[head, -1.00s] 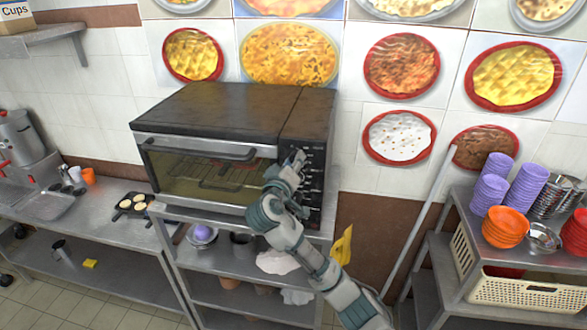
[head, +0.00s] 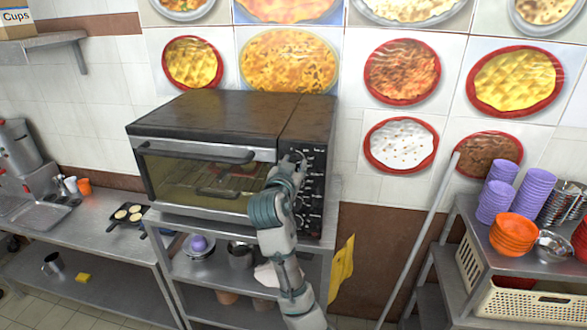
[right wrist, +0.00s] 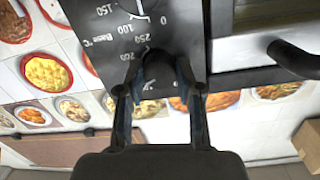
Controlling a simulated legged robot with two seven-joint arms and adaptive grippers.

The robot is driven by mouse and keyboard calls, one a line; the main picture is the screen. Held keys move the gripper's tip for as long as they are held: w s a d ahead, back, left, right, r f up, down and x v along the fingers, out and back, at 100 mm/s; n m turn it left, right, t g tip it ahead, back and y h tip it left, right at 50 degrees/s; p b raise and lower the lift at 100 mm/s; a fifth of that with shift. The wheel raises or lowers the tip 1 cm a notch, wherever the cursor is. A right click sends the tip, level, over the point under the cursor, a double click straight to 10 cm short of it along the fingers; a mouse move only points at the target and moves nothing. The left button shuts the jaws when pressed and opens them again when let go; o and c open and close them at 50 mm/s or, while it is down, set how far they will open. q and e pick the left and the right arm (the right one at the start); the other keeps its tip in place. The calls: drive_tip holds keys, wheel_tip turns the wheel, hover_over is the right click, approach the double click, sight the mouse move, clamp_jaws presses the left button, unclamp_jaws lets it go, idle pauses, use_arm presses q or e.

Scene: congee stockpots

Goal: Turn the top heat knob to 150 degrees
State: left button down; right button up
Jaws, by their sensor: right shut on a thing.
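The toaster oven (head: 210,120) stands on a steel shelf unit, its dark control panel (head: 318,190) on the right side. My right gripper (head: 292,163) is at the upper part of this panel and covers most of the top knob. In the right wrist view, which looks upside down, the dark round top knob (right wrist: 158,68) sits between the two fingers of my right gripper (right wrist: 158,85), shut on it. Printed numbers such as 100, 150, 200 and 250 show near it. The knob's pointer is hidden, so its setting cannot be read. My left gripper is out of view.
The oven door handle (head: 195,152) runs left of my right gripper. Lower knobs sit below on the panel. A yellow cloth (head: 342,268) hangs at the shelf's right side. A rack with purple cups (head: 530,190) and orange bowls (head: 513,233) stands at right.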

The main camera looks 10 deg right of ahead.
drive_tip(key=shift+f+m, duration=0.3)
drive_tip(key=shift+m, duration=0.8)
drive_tip(key=shift+y, duration=0.3)
drive_tip(key=o, duration=1.1)
drive_tip(key=shift+o, duration=0.3)
drive_tip(key=shift+w+a+r, duration=0.1)
drive_tip(key=shift+r, duration=0.05)
drive_tip(key=v, duration=1.2)
